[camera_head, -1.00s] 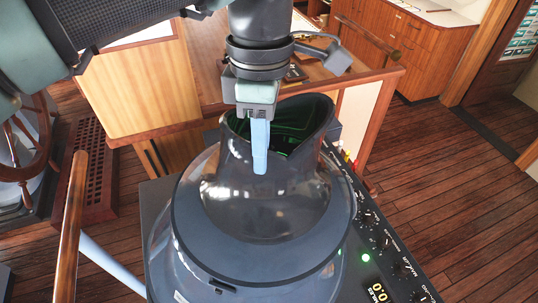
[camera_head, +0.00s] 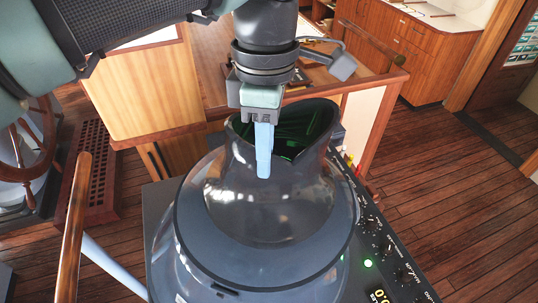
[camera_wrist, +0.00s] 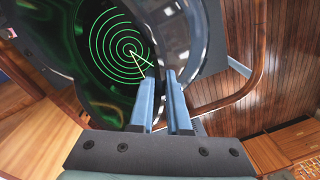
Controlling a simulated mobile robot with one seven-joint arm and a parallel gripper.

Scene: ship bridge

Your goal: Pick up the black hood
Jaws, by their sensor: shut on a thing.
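The black hood (camera_head: 270,211) is a glossy, dark, flared piece with an open curved top. It stands upright on the radar console (camera_head: 392,247). My gripper (camera_head: 264,172) comes down from above at the hood's near upper wall. In the wrist view, my gripper (camera_wrist: 160,82) has its two blue fingers on either side of the hood's wall (camera_wrist: 163,45), shut on it. Through the hood's opening, a green ringed radar screen (camera_wrist: 118,45) shows. One finger hides the other in the head view, and I cannot see the hood's underside.
A wooden desk (camera_head: 140,88) stands behind the console. A wooden handrail (camera_head: 72,225) rises at the left, near a ship's wheel (camera_head: 25,150). Knobs and a green light (camera_head: 368,263) line the console's right side. Wooden floor (camera_head: 450,190) is clear at the right.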

